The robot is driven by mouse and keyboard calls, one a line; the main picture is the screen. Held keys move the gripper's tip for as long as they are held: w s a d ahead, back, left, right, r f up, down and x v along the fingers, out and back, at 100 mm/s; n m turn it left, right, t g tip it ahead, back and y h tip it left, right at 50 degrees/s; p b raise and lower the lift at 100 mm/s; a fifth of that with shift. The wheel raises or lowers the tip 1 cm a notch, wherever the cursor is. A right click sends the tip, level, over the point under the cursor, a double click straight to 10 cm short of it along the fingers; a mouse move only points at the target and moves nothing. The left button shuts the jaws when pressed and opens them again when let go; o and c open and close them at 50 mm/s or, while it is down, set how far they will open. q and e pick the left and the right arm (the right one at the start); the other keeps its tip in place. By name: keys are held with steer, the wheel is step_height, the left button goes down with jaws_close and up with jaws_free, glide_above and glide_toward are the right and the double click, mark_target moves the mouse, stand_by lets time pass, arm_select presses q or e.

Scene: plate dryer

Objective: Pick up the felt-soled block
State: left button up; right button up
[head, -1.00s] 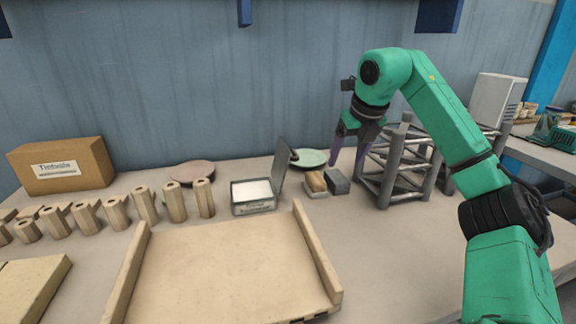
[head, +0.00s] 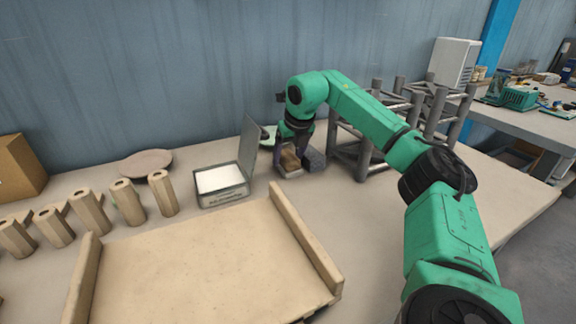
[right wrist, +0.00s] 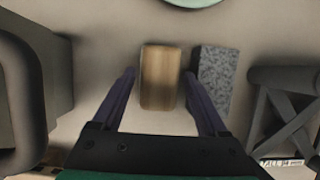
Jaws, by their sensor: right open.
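A brown wooden block (right wrist: 160,78) lies on the table between the two fingers of my right gripper (head: 297,155) in the right wrist view. It shows partly in the head view (head: 290,160), with a paler lower layer; its underside is hidden. The right gripper is open, with one finger on each side of the block and a gap visible on both sides. A grey speckled block (right wrist: 214,78) stands close to the right, just outside the right finger. It shows in the head view too (head: 314,160). My left gripper is not in view.
An open-lidded box (head: 222,188) stands left of the blocks. A grey tube rack (head: 360,150) stands close to the right. A green plate (right wrist: 195,2) lies behind. A wooden tray (head: 200,262) is in front, several wooden posts (head: 127,200) at left.

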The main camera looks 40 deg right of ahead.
mark_target(287, 155)
steer(key=shift+w+f, duration=0.3)
steer(key=shift+f, duration=0.25)
steer(key=shift+r, duration=0.1)
steer(key=c, duration=1.1)
steer(key=shift+o, duration=0.2)
steer(key=shift+r, duration=0.3)
step_height(287, 155, up, 8)
steer(key=shift+f+p, duration=0.15)
steer(key=shift+p, duration=1)
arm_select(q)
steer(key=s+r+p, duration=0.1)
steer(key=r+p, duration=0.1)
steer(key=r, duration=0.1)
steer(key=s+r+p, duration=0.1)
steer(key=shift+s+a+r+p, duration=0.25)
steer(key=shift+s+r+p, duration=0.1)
arm_select(e)
step_height(287, 155, up, 12)
steer(key=shift+f, duration=0.15)
